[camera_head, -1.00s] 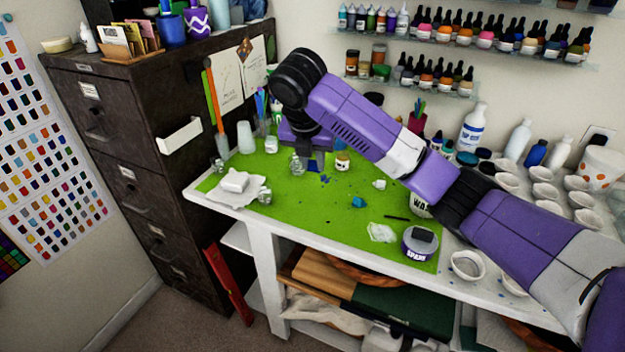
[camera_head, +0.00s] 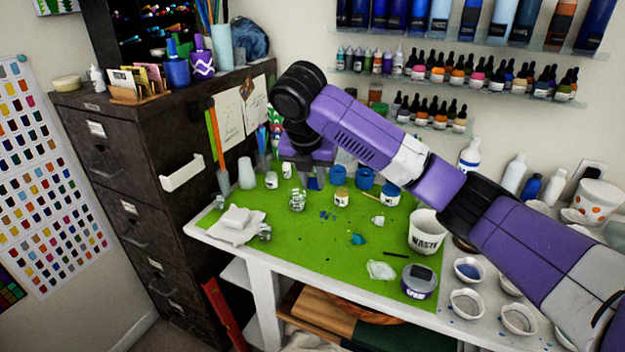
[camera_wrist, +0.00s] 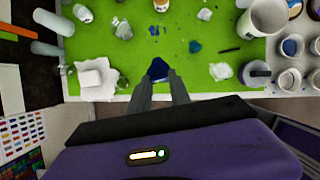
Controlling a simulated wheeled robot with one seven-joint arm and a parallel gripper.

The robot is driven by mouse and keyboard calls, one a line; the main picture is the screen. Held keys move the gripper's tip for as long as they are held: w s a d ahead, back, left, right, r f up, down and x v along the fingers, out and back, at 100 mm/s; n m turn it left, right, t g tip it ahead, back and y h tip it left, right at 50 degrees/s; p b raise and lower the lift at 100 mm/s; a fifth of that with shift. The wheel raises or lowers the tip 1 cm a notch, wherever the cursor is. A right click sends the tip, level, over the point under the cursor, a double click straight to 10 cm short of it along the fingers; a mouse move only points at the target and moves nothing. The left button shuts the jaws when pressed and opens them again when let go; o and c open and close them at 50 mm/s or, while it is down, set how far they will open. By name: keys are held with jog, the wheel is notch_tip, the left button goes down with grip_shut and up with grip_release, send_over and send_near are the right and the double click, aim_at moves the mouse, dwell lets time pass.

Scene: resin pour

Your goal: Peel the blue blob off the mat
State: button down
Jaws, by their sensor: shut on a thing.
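A dark blue blob (camera_wrist: 158,70) is pinched between the fingertips of my gripper (camera_wrist: 159,75) in the wrist view. In the head view my gripper (camera_head: 315,178) hangs above the green mat (camera_head: 300,245), and a bit of the blue blob (camera_head: 314,184) shows at its tips. The blob looks clear of the mat. Small blue flecks (camera_head: 327,215) lie on the mat below; they also show in the wrist view (camera_wrist: 155,30). A separate teal lump (camera_head: 358,239) lies on the mat, to the right of the flecks.
A white waste cup (camera_head: 426,236) stands on the mat's right side, with a grey-lidded tub (camera_head: 419,282) in front of it. Glass jars (camera_head: 297,200) and a white block on paper (camera_head: 236,217) are at left. White bowls (camera_head: 467,303) crowd the right.

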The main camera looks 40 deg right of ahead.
jog(key=shift+w+d+r+p, duration=0.15)
jog(key=shift+d+r+p, duration=0.1)
jog(key=shift+r+p, duration=0.4)
jog(key=shift+w+d+r+p, duration=0.1)
jog(key=shift+d+r+p, duration=0.15)
jog(key=shift+r+p, duration=0.4)
jog(key=shift+r, duration=0.15)
